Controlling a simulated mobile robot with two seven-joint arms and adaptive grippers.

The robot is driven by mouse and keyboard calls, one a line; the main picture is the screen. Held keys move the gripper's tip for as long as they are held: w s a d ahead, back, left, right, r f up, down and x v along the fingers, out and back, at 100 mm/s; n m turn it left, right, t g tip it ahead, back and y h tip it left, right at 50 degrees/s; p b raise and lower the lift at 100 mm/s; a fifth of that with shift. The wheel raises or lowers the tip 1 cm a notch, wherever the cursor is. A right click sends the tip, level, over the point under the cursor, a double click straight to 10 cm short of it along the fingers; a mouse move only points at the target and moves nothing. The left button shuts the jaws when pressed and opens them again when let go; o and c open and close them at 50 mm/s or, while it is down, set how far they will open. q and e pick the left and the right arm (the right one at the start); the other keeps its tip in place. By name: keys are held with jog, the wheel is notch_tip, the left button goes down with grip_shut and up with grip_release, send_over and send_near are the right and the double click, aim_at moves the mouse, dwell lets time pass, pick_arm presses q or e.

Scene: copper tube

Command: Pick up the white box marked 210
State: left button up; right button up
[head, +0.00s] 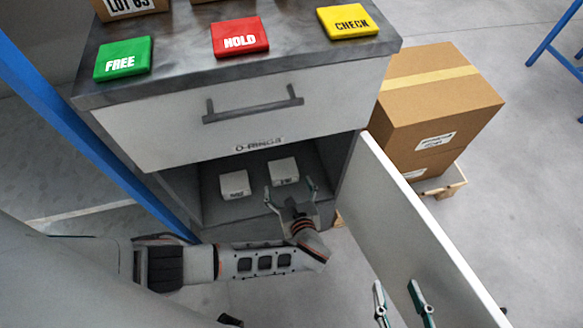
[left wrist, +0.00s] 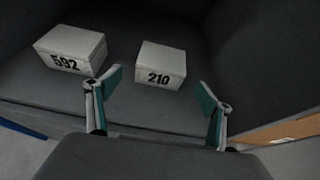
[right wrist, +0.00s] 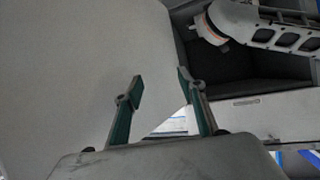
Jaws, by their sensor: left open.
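The white box marked 210 (left wrist: 160,64) sits on the cabinet floor, directly ahead of my left gripper (left wrist: 160,88) in the left wrist view. In the head view this box (head: 284,169) is the right one of two. My left gripper (head: 290,192) is open, its fingers apart just in front of the box and not closed on it. A second white box, marked 592 (left wrist: 66,63), stands to its left and also shows in the head view (head: 235,184). My right gripper (head: 399,290) is open and empty by the open door.
The cabinet door (head: 415,225) stands open on the right, close to my right gripper. A closed drawer (head: 245,115) labelled O-RINGS is above the compartment. Green, red and yellow signs lie on top. A cardboard box (head: 425,120) stands on a pallet to the right.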

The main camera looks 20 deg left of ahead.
aim_at(286, 179)
pick_arm(q)
jog(key=shift+w+a+f, duration=0.1)
jog(key=shift+w+f, duration=0.15)
jog(key=shift+w+a, duration=0.2)
jog(key=shift+w, duration=0.15)
jog(key=shift+b+x, duration=0.55)
jog(key=shift+x, duration=0.3)
jog(key=shift+w+a+f, duration=0.2)
jog(key=b+x, duration=0.2)
jog(key=x, duration=0.2)
jog(key=shift+s+f, duration=0.1)
jog(key=shift+f, duration=0.1)
jog(key=shift+w+a+r, duration=0.1)
jog(key=shift+w+a, duration=0.05)
jog(key=shift+w, duration=0.15)
pick_arm(e)
jog(key=a+m, duration=0.1)
jog(key=a, duration=0.1)
jog(key=a+m, duration=0.1)
jog(key=shift+s+a+m+t+y, duration=0.3)
jog(key=shift+y, duration=0.1)
pick_arm(q)
jog(key=shift+r, duration=0.1)
jog(key=shift+c, duration=0.5)
jog(key=c, duration=1.3)
